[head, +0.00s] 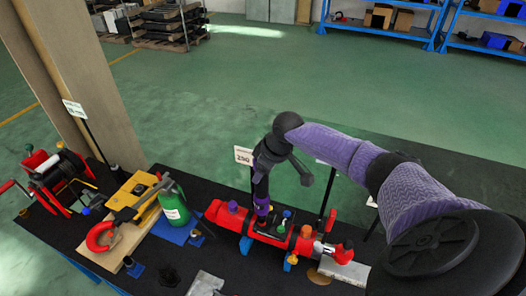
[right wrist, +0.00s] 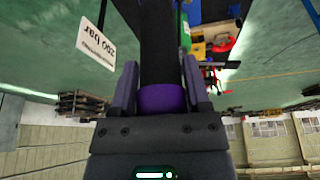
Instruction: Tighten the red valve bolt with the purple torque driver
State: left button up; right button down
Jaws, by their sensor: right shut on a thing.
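The purple torque driver (head: 262,208) stands roughly upright over the red valve assembly (head: 218,213) on the black-topped bench. My right gripper (head: 263,172) is shut on its upper part from above. In the right wrist view, the driver's dark body with a purple band (right wrist: 160,98) lies between the two fingers of my right gripper (right wrist: 162,85). The driver's lower end meets the assembly near several coloured knobs; I cannot tell whether it sits on a bolt. The red valve bolt cannot be told apart here. My left gripper is not in view.
A green bottle (head: 172,203), a yellow clamp device (head: 135,194) and a red-black winch (head: 60,172) stand left on the bench. A sign (head: 243,155) stands close behind the driver; a "200 bar" sign (right wrist: 92,42) shows in the wrist view. Open green floor lies behind.

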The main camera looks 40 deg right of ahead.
jog(key=shift+f+b, duration=0.5)
jog(key=shift+f, duration=0.3)
jog(key=shift+f+p, duration=0.15)
jog(key=shift+p, duration=0.7)
dwell(3.5)
notch_tip(320, 180, up, 5)
jog(key=p, duration=0.5)
jog(key=shift+r, duration=0.2)
jog(key=shift+f, duration=0.1)
jog(key=shift+d+f, duration=0.1)
